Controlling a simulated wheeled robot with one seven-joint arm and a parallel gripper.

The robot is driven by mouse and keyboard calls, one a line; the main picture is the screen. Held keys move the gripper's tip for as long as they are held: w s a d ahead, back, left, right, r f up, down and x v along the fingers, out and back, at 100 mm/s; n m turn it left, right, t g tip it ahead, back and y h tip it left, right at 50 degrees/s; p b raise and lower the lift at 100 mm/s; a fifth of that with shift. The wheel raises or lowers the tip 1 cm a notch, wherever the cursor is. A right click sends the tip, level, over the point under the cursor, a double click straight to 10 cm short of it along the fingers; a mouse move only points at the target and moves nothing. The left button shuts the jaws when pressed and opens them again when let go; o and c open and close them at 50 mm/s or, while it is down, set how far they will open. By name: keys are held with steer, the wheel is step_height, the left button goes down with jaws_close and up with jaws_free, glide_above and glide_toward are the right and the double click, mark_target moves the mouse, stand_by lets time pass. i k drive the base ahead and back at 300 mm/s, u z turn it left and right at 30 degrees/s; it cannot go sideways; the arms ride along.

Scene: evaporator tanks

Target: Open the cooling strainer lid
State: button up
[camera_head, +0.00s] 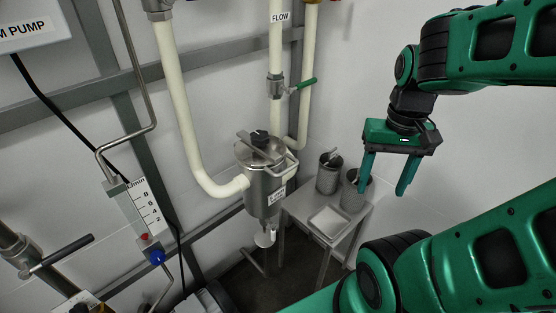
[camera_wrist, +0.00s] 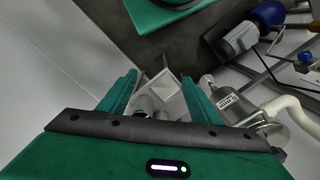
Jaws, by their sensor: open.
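The cooling strainer is a steel canister (camera_head: 264,195) in the middle of the head view, joined to white pipes. Its round lid (camera_head: 258,148) is on top, with a dark knob and a metal bar across it. The lid looks seated on the canister.
A green-handled valve (camera_head: 290,87) is on the pipe above. A flow gauge (camera_head: 142,207) is at the left. The wall right of the containers is bare.

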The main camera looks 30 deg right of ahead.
mark_target(269, 155)
steer(key=k, duration=1.25)
steer(key=z, duration=0.3)
steer(key=i, duration=0.9)
steer(key=u, duration=0.3)
